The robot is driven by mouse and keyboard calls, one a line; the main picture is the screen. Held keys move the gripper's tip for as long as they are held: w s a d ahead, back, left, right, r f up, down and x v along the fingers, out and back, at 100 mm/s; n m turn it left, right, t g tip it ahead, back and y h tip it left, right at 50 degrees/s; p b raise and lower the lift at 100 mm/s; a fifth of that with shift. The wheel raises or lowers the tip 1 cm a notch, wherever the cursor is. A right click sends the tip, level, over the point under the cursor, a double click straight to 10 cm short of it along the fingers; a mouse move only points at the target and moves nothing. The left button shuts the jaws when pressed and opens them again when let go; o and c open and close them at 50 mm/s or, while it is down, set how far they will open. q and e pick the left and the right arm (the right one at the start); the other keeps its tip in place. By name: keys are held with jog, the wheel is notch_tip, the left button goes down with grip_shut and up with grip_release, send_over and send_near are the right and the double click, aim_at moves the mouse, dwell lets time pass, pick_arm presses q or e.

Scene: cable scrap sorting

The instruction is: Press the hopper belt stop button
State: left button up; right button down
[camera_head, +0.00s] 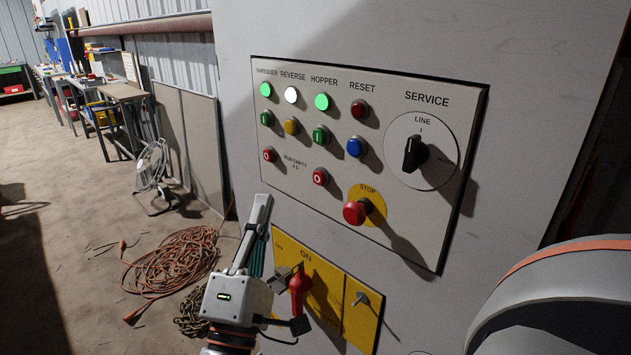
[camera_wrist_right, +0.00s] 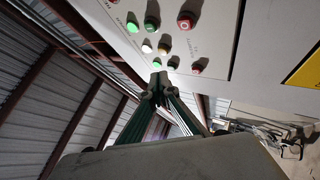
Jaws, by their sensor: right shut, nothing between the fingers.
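The hopper stop button (camera_head: 320,177) is the red one with a white ring at the bottom of the HOPPER column on the grey control panel (camera_head: 400,90). In the right wrist view the panel appears turned, and this button (camera_wrist_right: 184,22) is near the top edge. My right gripper (camera_head: 262,200) is shut and empty, pointing up, below and left of the button and apart from it. It also shows in the right wrist view (camera_wrist_right: 157,84), its tips nearest the shredder column in the picture. My left gripper is not in view.
A red shredder stop button (camera_head: 268,155) lies left of the hopper one, and a red mushroom STOP (camera_head: 355,212) lies to its lower right. Below are a yellow plate (camera_head: 360,320) and red switch handle (camera_head: 299,285). Orange cable (camera_head: 170,265) lies on the floor.

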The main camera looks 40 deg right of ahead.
aim_at(320, 178)
pick_arm(q)
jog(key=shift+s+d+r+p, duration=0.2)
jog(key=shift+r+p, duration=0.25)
jog(key=shift+p, duration=0.3)
pick_arm(e)
jog(key=d, duration=0.8)
jog(key=shift+w+d, duration=0.35)
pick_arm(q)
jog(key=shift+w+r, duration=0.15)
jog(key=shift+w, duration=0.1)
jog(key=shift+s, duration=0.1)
pick_arm(e)
jog(key=shift+d, duration=0.1)
dwell(0.3)
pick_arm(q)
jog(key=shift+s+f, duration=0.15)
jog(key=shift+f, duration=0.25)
pick_arm(e)
jog(key=shift+d, duration=0.35)
